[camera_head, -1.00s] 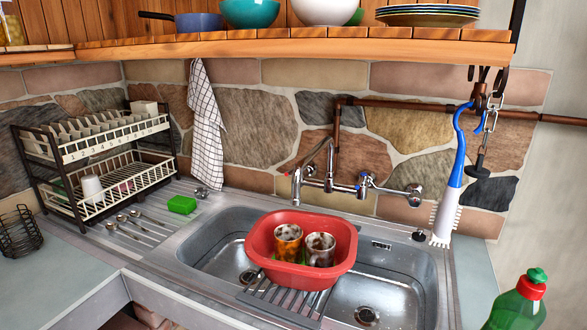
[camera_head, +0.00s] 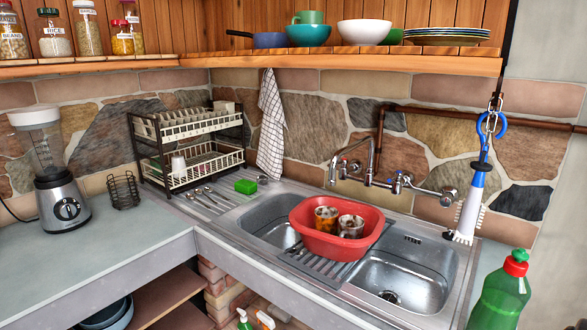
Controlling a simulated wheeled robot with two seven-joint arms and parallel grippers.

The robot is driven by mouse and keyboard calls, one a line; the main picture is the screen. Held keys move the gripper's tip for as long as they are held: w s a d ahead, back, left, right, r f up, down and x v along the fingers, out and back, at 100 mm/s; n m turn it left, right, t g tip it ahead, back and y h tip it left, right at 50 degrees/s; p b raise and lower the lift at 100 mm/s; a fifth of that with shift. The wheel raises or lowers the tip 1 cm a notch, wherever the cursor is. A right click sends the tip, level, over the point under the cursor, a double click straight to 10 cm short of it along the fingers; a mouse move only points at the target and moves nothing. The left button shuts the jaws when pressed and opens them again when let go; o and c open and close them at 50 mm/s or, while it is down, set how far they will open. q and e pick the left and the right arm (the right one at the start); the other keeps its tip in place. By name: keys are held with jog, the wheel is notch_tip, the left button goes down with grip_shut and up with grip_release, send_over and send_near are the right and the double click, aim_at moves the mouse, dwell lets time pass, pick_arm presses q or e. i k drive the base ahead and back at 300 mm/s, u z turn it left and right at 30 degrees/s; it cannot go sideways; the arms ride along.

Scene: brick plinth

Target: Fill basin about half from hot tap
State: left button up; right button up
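The red basin (camera_head: 320,244) sits across the divider of the double steel sink, with two brownish, stained-looking mugs, a left mug (camera_head: 326,219) and a right mug (camera_head: 350,226), inside it. The basin's floor is mostly hidden, and I see no water in it. The wall tap (camera_head: 371,158) has a curved spout behind the basin. A red-marked handle (camera_head: 336,171) is on its left and a blue-marked handle (camera_head: 397,184) on its right. No stream of water shows from the spout. Neither of my grippers is in view.
The right sink bowl (camera_head: 405,275) looks empty. A green sponge (camera_head: 245,186) and spoons lie on the drainboard left of the sink. A dish rack (camera_head: 190,145), blender (camera_head: 60,190) and green bottle (camera_head: 500,295) stand around. A brush (camera_head: 472,200) hangs at right. The left counter (camera_head: 120,235) has free room.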

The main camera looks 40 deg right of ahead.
aim_at(344, 161)
jog(key=u, duration=0.3)
jog(key=i, duration=1)
